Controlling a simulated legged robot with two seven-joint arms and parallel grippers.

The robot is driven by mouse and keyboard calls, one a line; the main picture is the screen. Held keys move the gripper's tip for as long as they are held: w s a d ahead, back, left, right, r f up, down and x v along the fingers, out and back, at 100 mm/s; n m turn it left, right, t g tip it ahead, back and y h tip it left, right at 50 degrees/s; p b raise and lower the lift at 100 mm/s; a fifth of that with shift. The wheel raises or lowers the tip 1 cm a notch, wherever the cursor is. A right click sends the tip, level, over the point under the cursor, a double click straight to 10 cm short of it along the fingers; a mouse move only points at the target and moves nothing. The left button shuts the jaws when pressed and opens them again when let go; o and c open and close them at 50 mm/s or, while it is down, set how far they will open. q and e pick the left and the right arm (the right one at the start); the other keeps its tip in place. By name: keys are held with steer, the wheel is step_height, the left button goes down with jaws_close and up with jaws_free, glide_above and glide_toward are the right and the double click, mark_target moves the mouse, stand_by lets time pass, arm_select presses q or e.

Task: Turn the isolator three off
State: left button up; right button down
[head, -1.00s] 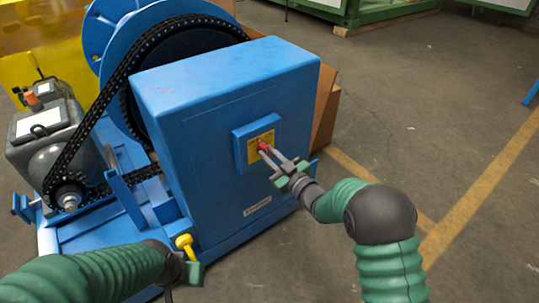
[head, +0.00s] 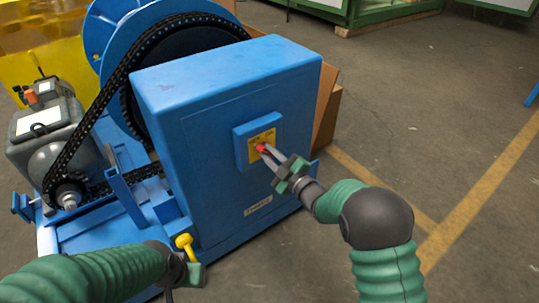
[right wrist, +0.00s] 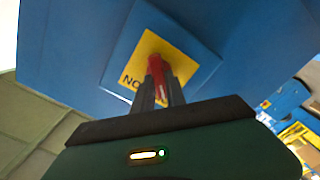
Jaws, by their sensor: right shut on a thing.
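The isolator is a red handle (head: 261,148) on a yellow plate (head: 266,137) on a blue box on the cabinet's front face. In the right wrist view the red handle (right wrist: 156,66) stands between the fingers, with the yellow plate (right wrist: 180,63) behind it. Lettering on the plate is partly hidden. My right gripper (head: 268,156) is shut on the red handle. My left gripper (head: 193,272) is low at the cabinet's lower left, by a yellow knob (head: 184,241); its fingers do not show clearly.
The blue cabinet (head: 215,85) stands in front of a black chain (head: 97,112) and a large blue wheel (head: 98,38). A grey motor (head: 45,135) is at the left. Brown cardboard (head: 327,105) leans behind the cabinet.

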steer(key=shift+s+f, duration=0.1)
steer(key=shift+f, duration=0.2)
steer(key=c, duration=1.4)
jaws_free()
steer(key=shift+o, duration=0.2)
steer(key=shift+r, duration=0.1)
steer(key=shift+r, duration=0.1)
steer(key=shift+s+d+p, duration=0.25)
steer(key=shift+p, duration=0.05)
steer(key=p+v, duration=0.5)
steer(key=v, duration=1.1)
